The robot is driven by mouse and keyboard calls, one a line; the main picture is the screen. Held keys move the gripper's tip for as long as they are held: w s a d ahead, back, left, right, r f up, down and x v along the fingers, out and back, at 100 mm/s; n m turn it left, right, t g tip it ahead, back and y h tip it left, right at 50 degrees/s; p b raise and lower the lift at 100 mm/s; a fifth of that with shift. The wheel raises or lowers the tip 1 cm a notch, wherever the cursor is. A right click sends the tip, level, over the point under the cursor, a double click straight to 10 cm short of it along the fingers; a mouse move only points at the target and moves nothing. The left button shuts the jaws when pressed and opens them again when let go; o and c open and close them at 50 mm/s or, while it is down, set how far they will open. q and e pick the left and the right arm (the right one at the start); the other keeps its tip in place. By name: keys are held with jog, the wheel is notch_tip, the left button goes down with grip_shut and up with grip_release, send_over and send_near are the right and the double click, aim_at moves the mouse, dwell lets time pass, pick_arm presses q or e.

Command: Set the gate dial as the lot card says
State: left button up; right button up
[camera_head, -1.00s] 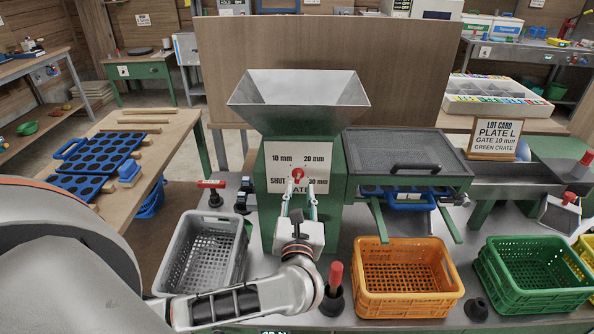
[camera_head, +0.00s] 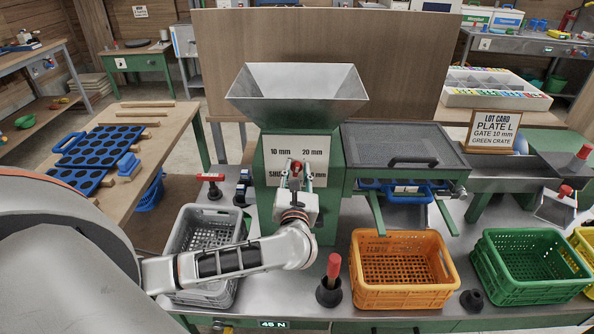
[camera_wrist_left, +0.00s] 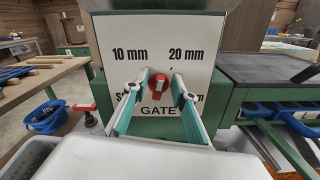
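The gate dial is a red knob (camera_head: 297,167) on the white scale panel (camera_head: 318,150) of the green hopper machine. It also shows in the left wrist view (camera_wrist_left: 158,86). The panel reads 10 mm and 20 mm above; SHUT and another label below are partly hidden by my fingers. The way the knob points is unclear. My left gripper (camera_wrist_left: 161,76) is open, its two fingers either side of the knob, with gaps showing; no contact can be made out. The lot card (camera_head: 494,132) reads PLATE L, GATE 10 mm, GREEN CRATE. My right gripper is not in view.
A grey crate (camera_head: 178,245), an orange crate (camera_head: 402,297) and a green crate (camera_head: 535,291) stand along the bench front. A red-handled tool (camera_head: 333,268) stands between the grey and orange crates. A mesh-topped tray (camera_head: 400,145) adjoins the hopper.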

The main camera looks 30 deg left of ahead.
pick_arm(q)
jog(key=shift+c, duration=0.2)
grip_shut()
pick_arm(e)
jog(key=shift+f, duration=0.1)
